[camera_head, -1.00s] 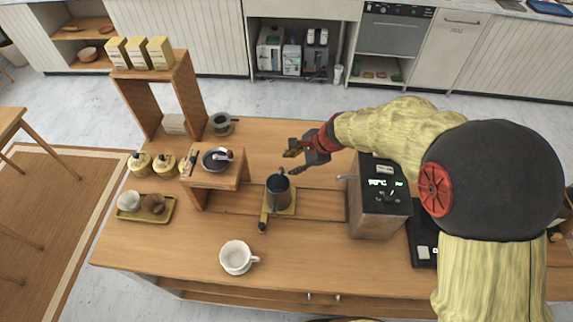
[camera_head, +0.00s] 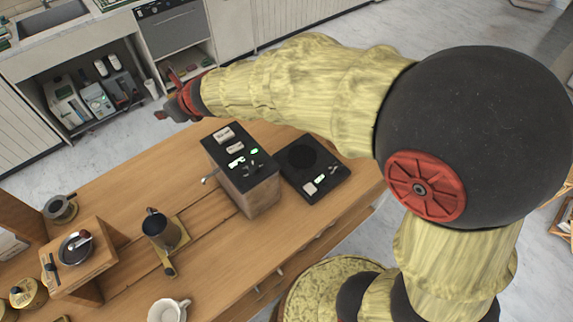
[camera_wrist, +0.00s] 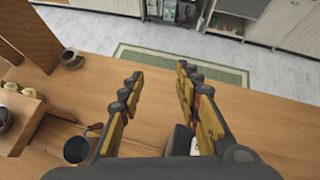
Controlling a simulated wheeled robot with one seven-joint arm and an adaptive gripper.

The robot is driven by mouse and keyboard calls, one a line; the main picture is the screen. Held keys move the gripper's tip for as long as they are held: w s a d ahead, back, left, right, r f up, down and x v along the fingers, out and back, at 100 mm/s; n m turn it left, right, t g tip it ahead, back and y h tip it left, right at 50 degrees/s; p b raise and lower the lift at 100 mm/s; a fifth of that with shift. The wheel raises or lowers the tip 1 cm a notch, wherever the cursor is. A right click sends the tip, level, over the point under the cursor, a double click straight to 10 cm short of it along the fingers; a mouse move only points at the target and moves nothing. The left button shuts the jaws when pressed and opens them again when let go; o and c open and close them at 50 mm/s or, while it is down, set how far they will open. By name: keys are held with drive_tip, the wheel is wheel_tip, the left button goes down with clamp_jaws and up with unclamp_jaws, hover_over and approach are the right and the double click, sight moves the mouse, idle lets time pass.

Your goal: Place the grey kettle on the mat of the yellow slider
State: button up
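The grey kettle (camera_head: 160,231), a dark open jug-like vessel, stands upright on the yellow slider (camera_head: 184,240) in the head view. It covers most of the slider's mat. The slider's black-tipped handle points towards the front of the counter. The kettle also shows at the lower left of the wrist view (camera_wrist: 77,151), beside my fingers and apart from them. My gripper (camera_head: 174,108) is up beyond the counter's back edge in the head view, well away from the kettle. In the wrist view its fingers (camera_wrist: 160,72) are spread, with nothing between them.
A dark machine with a lit display (camera_head: 242,172) stands right of the slider, with a black scale (camera_head: 312,168) beside it. A white cup (camera_head: 168,311) is at the front. A small wooden stand (camera_head: 95,262) holds a dark bowl at left. Counter between slider and machine is clear.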

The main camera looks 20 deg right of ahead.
drive_tip(key=d+r+m+t+h, duration=0.25)
drive_tip(key=d+r+m, duration=0.45)
drive_tip(key=d+m, duration=0.35)
drive_tip(key=s+d+r+m+g+h, duration=0.1)
drive_tip(key=s+d+m+h, duration=0.1)
drive_tip(key=s+d+m, duration=0.4)
drive_tip(key=s+d+r+m+h, duration=0.1)
drive_tip(key=s+d+m+h, duration=0.2)
drive_tip(key=d+m, duration=0.45)
drive_tip(key=s+d+f+m+g, duration=0.2)
drive_tip(key=s+d+m, duration=0.1)
drive_tip(key=s+m, duration=0.35)
drive_tip(key=s+d+f+m+g, duration=0.1)
drive_tip(key=s+d+f+m, duration=0.15)
drive_tip(key=s+m, duration=0.35)
drive_tip(key=s+a+f+m+g+y, duration=0.2)
drive_tip(key=s+m, duration=0.4)
drive_tip(key=s, duration=0.5)
drive_tip(key=shift+a+f, duration=0.35)
drive_tip(key=shift+a, duration=0.35)
drive_tip(key=shift+m, duration=0.25)
